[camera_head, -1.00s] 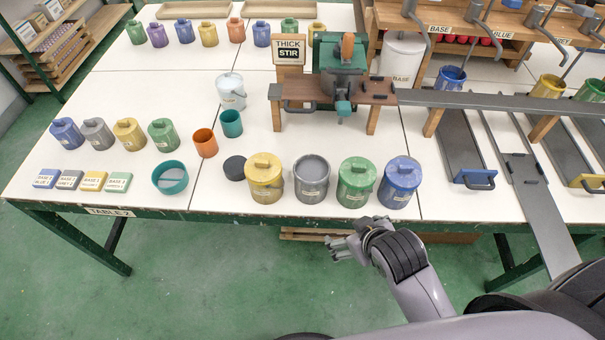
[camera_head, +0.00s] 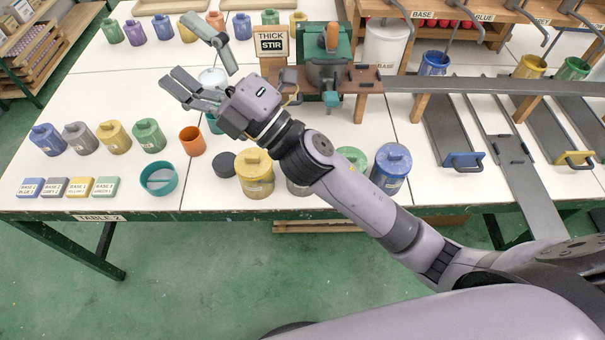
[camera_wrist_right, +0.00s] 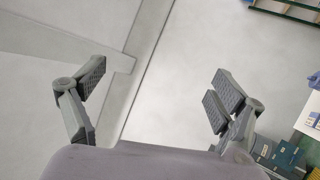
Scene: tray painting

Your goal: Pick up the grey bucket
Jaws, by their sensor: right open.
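The grey bucket (camera_head: 297,188) stands at the table's front, between a yellow bucket (camera_head: 254,180) and a green one (camera_head: 353,158). My right forearm passes in front and hides most of it; only a small lower part shows. A smaller lidded grey pot (camera_head: 79,139) stands at the left. My right gripper (camera_head: 185,52) is raised above the table, left of the grey bucket and apart from it. Its fingers are spread and empty. The right wrist view shows the open fingers (camera_wrist_right: 158,90) with only pale, plain surfaces between them. My left gripper is not in view.
A blue bucket (camera_head: 392,172) stands beside the green one. A black disc (camera_head: 224,163), orange cup (camera_head: 192,140) and teal bowl (camera_head: 158,178) are to the left. The stirring machine (camera_head: 325,60) stands behind. The white table (camera_head: 150,95) has clear room at left centre.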

